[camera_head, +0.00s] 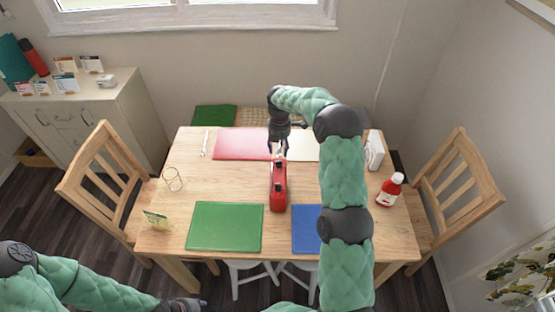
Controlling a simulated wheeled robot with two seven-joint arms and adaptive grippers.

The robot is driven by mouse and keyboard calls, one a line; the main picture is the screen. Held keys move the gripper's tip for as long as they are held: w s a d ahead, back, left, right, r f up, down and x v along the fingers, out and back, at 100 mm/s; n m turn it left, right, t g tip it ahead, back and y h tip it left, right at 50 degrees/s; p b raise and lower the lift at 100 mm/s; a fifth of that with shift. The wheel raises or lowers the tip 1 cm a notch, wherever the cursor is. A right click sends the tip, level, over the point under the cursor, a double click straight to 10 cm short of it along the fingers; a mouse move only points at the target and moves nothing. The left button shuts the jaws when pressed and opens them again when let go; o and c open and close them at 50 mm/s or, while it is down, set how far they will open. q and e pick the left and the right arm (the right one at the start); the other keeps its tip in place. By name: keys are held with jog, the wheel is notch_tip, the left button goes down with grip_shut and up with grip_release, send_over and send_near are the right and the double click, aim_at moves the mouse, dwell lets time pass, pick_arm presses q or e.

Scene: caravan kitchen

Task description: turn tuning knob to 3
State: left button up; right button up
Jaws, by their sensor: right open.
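A red box-shaped device (278,196), likely the radio, stands upright near the middle of the wooden table. Small dark parts show on its top; the tuning knob and its markings are too small to tell apart. My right gripper (278,153) is open and points down at the far end of the red device. I cannot tell whether its fingers touch the device or a knob. My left arm lies at the lower left, and its dark end, my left gripper (188,304), shows partly at the bottom edge, away from the table. Its fingers are not clear.
Chairs stand left (98,185) and right (462,185).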

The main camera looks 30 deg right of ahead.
aim_at(279, 163)
notch_tip(279, 163, down, 8)
jog(key=shift+f+b, duration=0.25)
jog(key=shift+b, duration=0.2)
jog(key=shift+c, duration=0.2)
grip_shut()
